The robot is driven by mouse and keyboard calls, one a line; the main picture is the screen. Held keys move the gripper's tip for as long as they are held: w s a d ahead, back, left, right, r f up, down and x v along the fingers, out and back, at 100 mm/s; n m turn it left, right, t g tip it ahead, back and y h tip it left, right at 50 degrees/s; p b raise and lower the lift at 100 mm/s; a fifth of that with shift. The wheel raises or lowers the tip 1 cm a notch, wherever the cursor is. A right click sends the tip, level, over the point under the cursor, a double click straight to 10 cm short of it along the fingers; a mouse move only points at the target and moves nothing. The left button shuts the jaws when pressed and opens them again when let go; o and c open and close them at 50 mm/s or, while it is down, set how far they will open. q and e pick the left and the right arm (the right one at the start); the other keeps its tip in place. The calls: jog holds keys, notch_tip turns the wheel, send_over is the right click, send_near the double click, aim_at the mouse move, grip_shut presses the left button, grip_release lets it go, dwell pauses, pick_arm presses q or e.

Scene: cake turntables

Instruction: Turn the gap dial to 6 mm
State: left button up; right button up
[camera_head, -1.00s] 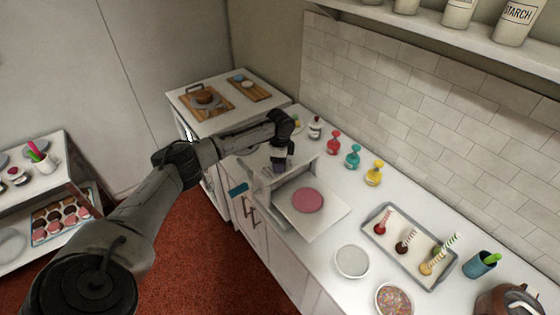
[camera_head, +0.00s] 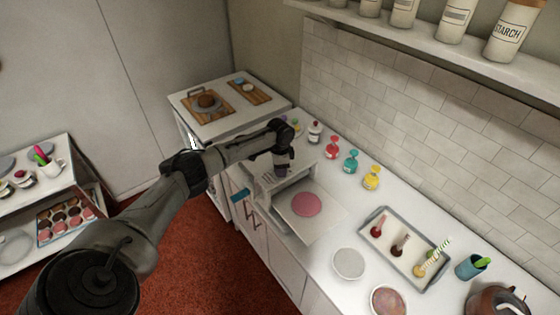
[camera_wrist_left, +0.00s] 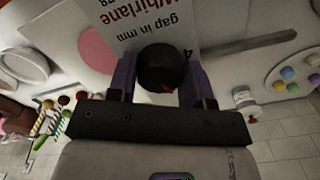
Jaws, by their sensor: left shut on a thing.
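The gap dial (camera_wrist_left: 162,68) is a round black knob with a small red mark, seen in the left wrist view. It sits between the two fingers of my left gripper (camera_wrist_left: 161,88), which is shut on it. A white label (camera_wrist_left: 145,22) behind it reads "Whirlane" and "gap in mm", upside down, with a "4" beside the knob. The other scale figures are hidden or unclear, so the setting cannot be read. In the head view my left gripper (camera_head: 283,168) points down at the top of the white sheeter (camera_head: 297,182); the dial is hidden there. My right gripper is not in view.
A pink dough disc (camera_head: 305,204) lies on the sheeter's front board (camera_head: 325,222). Red, teal and yellow bottles (camera_head: 351,161) stand behind. A tray (camera_head: 388,262) of decorated sticks and a white bowl (camera_head: 349,263) are to the right on the counter.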

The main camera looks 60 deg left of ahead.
pick_arm(q)
jog(key=n+p, duration=0.3)
jog(key=shift+d+r, duration=0.1)
jog(key=shift+r, duration=0.15)
jog(key=shift+f+n+p, duration=0.2)
jog(key=shift+n+p, duration=1.05)
jog(key=shift+n, duration=0.15)
jog(key=o, duration=0.9)
jog(key=shift+o, duration=0.2)
notch_tip(320, 180, up, 14)
jog(key=b, duration=0.1)
